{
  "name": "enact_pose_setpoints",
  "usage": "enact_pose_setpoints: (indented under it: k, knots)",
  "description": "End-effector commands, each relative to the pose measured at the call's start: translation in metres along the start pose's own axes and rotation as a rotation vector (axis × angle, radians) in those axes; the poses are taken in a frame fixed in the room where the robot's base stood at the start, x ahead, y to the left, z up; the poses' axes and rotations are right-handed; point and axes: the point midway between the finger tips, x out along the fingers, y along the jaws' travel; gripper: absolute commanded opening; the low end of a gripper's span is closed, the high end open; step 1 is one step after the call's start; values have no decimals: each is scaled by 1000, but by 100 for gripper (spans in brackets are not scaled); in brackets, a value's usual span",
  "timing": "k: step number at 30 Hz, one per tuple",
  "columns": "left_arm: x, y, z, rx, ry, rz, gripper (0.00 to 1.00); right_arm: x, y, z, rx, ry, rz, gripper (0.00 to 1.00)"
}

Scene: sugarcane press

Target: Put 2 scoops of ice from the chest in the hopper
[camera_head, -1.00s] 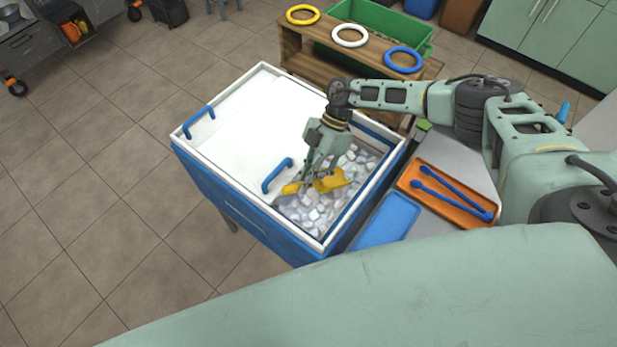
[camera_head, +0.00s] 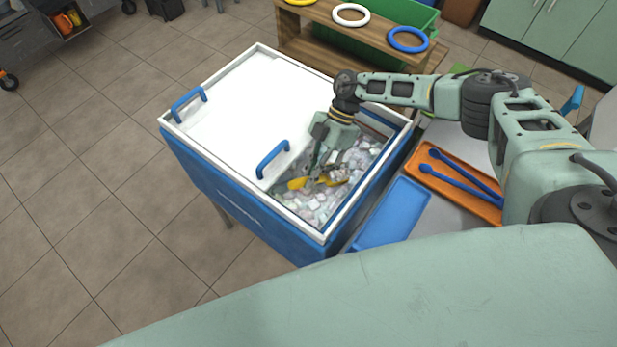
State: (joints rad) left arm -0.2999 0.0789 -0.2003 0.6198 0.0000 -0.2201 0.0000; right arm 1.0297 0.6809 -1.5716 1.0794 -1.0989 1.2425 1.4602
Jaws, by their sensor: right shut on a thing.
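The ice chest (camera_head: 260,208) is a blue box with a white rim, and a white lid (camera_head: 240,105) covers its left part. Ice cubes (camera_head: 318,205) show in the open right part. My right gripper (camera_head: 316,176) is inside that opening, pointing down, shut on a yellow scoop (camera_head: 299,183). The scoop is low at the ice and its bowl is partly hidden by ice and the gripper, so I cannot tell how much ice it holds. My left gripper is not in view. I see nothing I can identify as the hopper.
An orange tray (camera_head: 424,176) with blue utensils (camera_head: 465,178) and a blue tray (camera_head: 397,213) lie right of the chest. Behind stands a wooden shelf (camera_head: 330,48) with yellow, white (camera_head: 351,14) and blue rings (camera_head: 408,39). A blue lid handle (camera_head: 272,159) stands close to my gripper.

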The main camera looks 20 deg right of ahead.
Motion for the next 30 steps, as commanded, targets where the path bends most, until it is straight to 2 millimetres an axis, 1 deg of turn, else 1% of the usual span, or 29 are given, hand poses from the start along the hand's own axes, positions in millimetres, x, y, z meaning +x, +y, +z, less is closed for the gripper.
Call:
enact_pose_setpoints:
  k: [1, 9, 12, 30]
  knots:
    - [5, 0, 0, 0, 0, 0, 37, -2, 0, 6, 1, 0, 3, 0]
    - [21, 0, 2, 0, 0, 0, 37, -16, -4, 25, 2, 1, 3, 0]
    - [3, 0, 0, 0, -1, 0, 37, -27, -6, 14, 0, -2, 1, 0]
    - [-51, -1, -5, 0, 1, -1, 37, -57, -12, -17, 7, -34, -1, 0]
